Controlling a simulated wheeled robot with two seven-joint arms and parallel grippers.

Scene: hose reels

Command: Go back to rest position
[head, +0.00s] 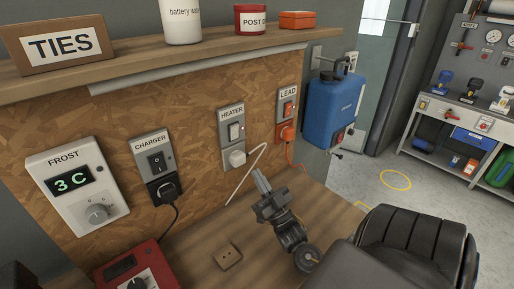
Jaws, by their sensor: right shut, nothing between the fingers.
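My right gripper (262,184) is shut and empty. It is above the wooden bench top, in front of the chipboard panel and below the heater socket (232,136), apart from it. My right arm comes in from the lower right. My left gripper cannot be made out; only a dark shape shows at the lower left edge.
The panel carries a frost thermostat (76,185) reading 3 C, a charger socket (153,165) and a lead socket (287,115), with plugs and cables. A shelf (140,72) overhangs them. A red box (137,272) and small wooden block (229,257) sit on the bench. A blue container (331,108) hangs right.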

